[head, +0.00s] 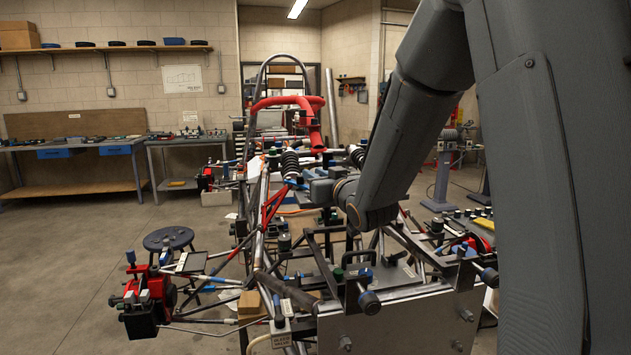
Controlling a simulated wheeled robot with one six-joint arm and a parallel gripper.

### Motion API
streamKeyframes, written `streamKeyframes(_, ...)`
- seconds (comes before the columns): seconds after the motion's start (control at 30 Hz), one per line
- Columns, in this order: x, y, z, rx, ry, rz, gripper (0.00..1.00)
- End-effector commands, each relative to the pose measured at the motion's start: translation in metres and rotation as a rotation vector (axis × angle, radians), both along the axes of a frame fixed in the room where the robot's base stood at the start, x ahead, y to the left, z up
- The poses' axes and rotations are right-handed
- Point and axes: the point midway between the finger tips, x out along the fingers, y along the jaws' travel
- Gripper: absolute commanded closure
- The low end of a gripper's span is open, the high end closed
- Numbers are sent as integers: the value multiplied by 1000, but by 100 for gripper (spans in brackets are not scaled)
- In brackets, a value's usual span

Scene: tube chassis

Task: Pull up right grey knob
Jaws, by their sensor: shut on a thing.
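My arm comes down from the upper right, and its wrist bends left over the tube chassis (262,215). My gripper (300,185) is small in the head view, among the tubes near a black coil spring. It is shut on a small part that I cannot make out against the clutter. Several grey and dark knobs stand on the chassis: one (368,300) at the front of the near plate, one (284,242) left of the middle, and one (479,265) at the right. I cannot tell for certain which is the right grey knob.
A red padded hoop (290,103) rises behind my gripper. A metal plate (405,325) closes the chassis's near end. A red brake unit (145,295) sticks out at the left beside a round stool (168,238). Workbenches (75,145) line the back wall.

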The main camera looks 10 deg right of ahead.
Motion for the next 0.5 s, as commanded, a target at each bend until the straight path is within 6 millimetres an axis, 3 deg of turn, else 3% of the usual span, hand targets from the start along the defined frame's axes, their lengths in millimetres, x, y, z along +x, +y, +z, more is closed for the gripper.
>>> streamKeyframes(0.23, 0, 0, 6, 1, -6, 0, 100)
streamKeyframes(0.27, 0, 0, 6, 1, -7, 0, 79)
streamKeyframes(0.37, 0, 0, 6, 1, -7, 0, 62)
streamKeyframes(0.5, 0, 0, 5, 1, -5, 0, 62)
